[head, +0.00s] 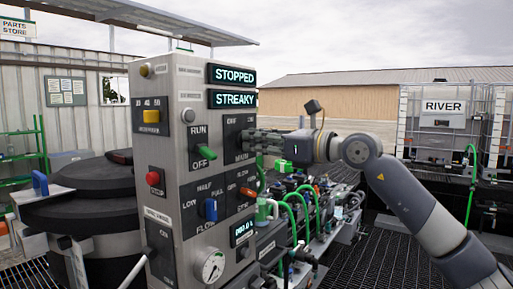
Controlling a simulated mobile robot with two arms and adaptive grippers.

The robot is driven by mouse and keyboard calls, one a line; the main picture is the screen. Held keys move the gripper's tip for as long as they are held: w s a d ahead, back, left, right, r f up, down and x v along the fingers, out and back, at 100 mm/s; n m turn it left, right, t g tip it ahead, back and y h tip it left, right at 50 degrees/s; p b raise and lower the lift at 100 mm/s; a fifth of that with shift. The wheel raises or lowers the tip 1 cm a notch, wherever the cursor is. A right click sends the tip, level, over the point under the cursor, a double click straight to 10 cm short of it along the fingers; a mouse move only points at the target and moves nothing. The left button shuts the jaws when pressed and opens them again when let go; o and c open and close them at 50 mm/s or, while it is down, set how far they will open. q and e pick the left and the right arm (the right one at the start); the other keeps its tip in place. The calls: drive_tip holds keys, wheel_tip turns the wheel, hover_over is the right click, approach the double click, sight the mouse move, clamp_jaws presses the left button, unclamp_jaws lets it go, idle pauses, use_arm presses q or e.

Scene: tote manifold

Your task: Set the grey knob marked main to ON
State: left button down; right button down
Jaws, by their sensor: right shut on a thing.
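The control panel (180,75) is a tall grey box at the centre left. The black plate marked MAIN (231,130) is on its right-hand face, with small position lettering at its top. My right gripper (249,141) reaches in from the right, and its fingers are shut on the grey knob at this plate. The fingers hide most of the knob, so I cannot read which way it points. My left gripper is not in view.
Close by on the panel are a green RUN/OFF knob (206,153), a blue flow knob (210,209) and an orange knob (247,191). Displays read STOPPED (232,75) and STREAKY (232,98). Green hoses (297,212) and pipework stand below my right arm.

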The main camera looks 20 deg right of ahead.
drive_tip(key=shift+w+d+m+b, duration=0.1)
drive_tip(key=shift+m+b, duration=0.45)
drive_tip(key=shift+m, duration=1.4)
drive_tip(key=shift+d+m+b, duration=0.1)
drive_tip(key=shift+m+b, duration=0.4)
drive_tip(key=shift+m, duration=1.45)
drive_tip(key=shift+r, duration=0.1)
drive_tip(key=c, duration=1.6)
unclamp_jaws()
drive_tip(key=shift+c, duration=0.2)
drive_tip(key=v, duration=1.2)
drive_tip(key=shift+w+f, duration=0.1)
drive_tip(key=shift+f, duration=0.1)
